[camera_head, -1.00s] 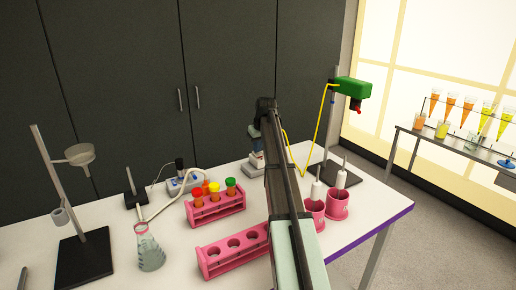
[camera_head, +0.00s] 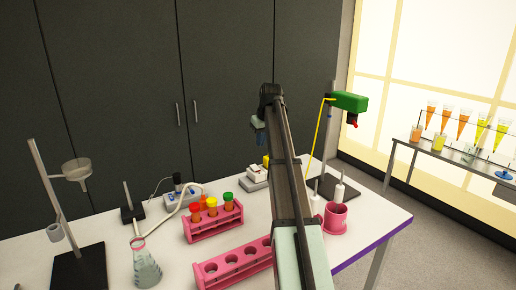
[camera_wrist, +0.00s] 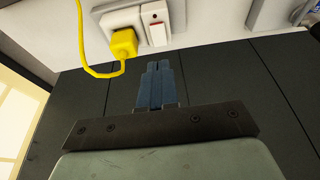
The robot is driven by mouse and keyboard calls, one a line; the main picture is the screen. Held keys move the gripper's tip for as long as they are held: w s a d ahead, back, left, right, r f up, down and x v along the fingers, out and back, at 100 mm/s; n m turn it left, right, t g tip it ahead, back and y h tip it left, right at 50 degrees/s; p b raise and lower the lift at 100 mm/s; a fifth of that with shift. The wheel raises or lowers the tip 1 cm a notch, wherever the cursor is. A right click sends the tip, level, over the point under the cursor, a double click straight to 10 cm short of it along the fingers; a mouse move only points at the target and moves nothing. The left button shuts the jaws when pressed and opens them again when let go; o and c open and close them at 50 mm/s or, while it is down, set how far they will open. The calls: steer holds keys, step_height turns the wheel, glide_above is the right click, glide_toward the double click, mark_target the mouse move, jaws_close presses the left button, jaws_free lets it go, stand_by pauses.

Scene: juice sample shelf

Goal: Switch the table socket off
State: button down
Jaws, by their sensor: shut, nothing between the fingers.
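The table socket (camera_head: 257,173) is a white block near the back of the table, partly hidden by my arm in the head view. In the wrist view the socket (camera_wrist: 121,18) shows at the top, with a yellow plug (camera_wrist: 123,43) in it. Beside the plug is a white rocker switch (camera_wrist: 157,35) with red at its edge. My gripper (camera_wrist: 157,66) is shut and empty, its blue fingertips just below the switch in the picture, apparently apart from it. In the head view my gripper (camera_head: 257,124) hangs above the socket.
A yellow cord (camera_head: 319,135) runs to a stand with a green device (camera_head: 348,101) on the right. A pink rack with capped tubes (camera_head: 214,220) stands left of my arm; a pink cup (camera_head: 335,219) stands right. Dark cabinets (camera_head: 110,90) are behind the table.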

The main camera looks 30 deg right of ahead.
steer(key=shift+v, duration=0.9)
steer(key=shift+s, duration=0.1)
